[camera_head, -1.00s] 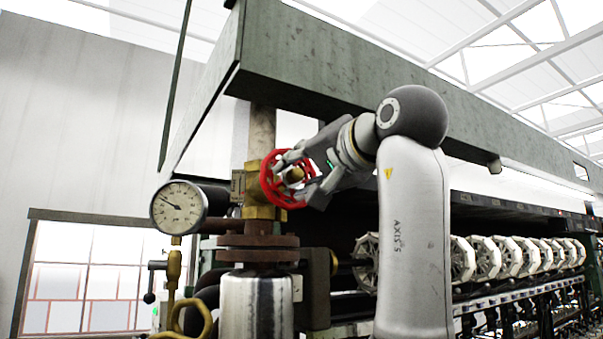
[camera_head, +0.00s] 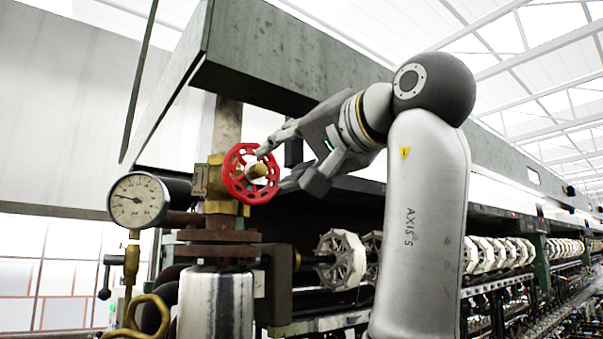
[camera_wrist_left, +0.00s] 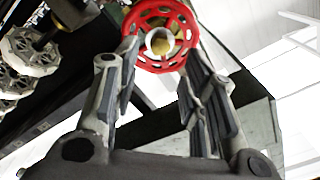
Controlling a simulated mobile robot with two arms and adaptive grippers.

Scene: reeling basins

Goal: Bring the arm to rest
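My left gripper (camera_head: 275,168) is open and empty, with its fingers pointing left at a red handwheel (camera_head: 237,174). One fingertip overlaps the wheel's right rim in the head view; I cannot tell whether it touches. In the left wrist view, the two fingers of the gripper (camera_wrist_left: 160,75) are spread wide, and the red handwheel (camera_wrist_left: 183,62) with its brass hub lies just beyond the tips. My left arm (camera_head: 420,220) stands upright and bends left at a dark elbow. My right gripper is not in view.
The handwheel sits on a brass valve on a vertical pipe (camera_head: 227,125). A round pressure gauge (camera_head: 138,200) is left of it, and a steel cylinder (camera_head: 215,305) below. A green beam (camera_head: 290,60) runs overhead. A row of pale reels (camera_head: 341,260) extends behind my arm.

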